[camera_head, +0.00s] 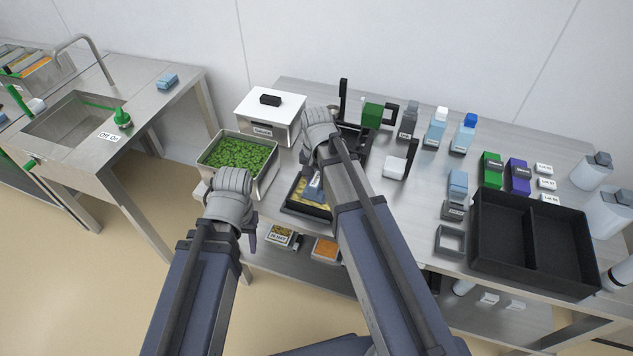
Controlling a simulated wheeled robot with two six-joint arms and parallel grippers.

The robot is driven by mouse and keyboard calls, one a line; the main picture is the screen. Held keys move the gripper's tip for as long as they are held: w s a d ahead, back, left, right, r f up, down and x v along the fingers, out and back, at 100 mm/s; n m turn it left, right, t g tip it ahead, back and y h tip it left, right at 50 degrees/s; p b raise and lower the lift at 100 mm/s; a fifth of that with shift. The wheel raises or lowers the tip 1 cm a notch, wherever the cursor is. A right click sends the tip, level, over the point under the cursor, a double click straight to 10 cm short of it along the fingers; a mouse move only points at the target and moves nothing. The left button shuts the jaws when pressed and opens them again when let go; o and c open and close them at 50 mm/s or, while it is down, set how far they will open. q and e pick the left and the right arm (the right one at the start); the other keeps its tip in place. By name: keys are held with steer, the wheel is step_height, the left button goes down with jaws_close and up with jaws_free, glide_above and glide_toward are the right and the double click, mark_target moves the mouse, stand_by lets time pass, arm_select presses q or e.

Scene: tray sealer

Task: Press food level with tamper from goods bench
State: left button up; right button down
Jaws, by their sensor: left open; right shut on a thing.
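A black tray (291,208) with yellow food (313,207) sits near the front edge of the bench, partly covered by my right arm. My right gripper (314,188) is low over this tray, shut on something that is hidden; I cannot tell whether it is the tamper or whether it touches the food. A white block with an upright black handle (411,157) stands on the bench to the right. My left gripper (250,240) is open and empty at the bench's front edge, below a steel pan (265,179) of green food.
A white lidded box (270,116) stands behind the pan. Bottles, green and purple boxes and a black two-part bin (532,241) fill the right of the bench (395,222). Small food trays sit on the lower shelf. A sink (70,128) stands at left, across a floor gap.

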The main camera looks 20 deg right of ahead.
steer(key=shift+r+p, duration=3.3)
steer(key=shift+r, duration=0.3)
steer(key=shift+f, duration=0.1)
